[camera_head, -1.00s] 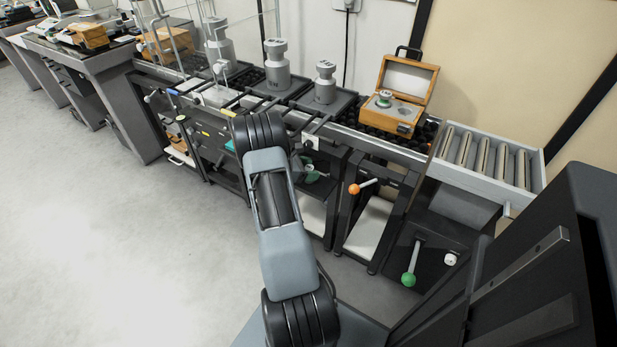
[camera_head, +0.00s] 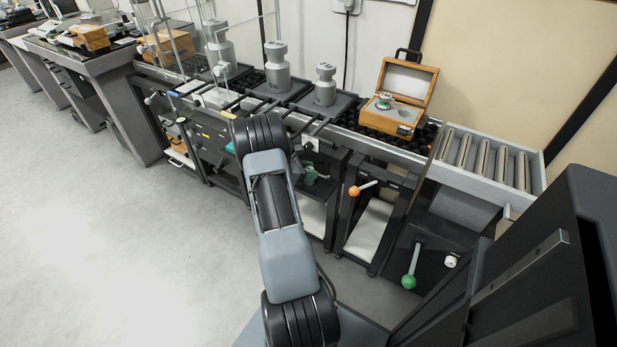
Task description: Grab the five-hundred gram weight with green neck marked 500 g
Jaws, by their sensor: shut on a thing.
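A small metal weight with a green neck (camera_head: 384,100) stands in the open wooden case (camera_head: 392,122) at the back right. Its marking is too small to read. A pale round recess beside it in the case looks empty. My arm rises from the bottom middle of the view, and its upper joint covers what lies beyond. My gripper cannot be made out, nor can anything in its jaws. A small dark green shape shows just right of the arm, below the bench edge; I cannot tell what it is.
Large grey weights (camera_head: 278,72) and a smaller grey one (camera_head: 325,88) stand on dark trays along the bench. A roller rack (camera_head: 487,160) is at right. Levers with an orange knob (camera_head: 354,191) and a green knob (camera_head: 409,282) stick out in front. The floor at left is clear.

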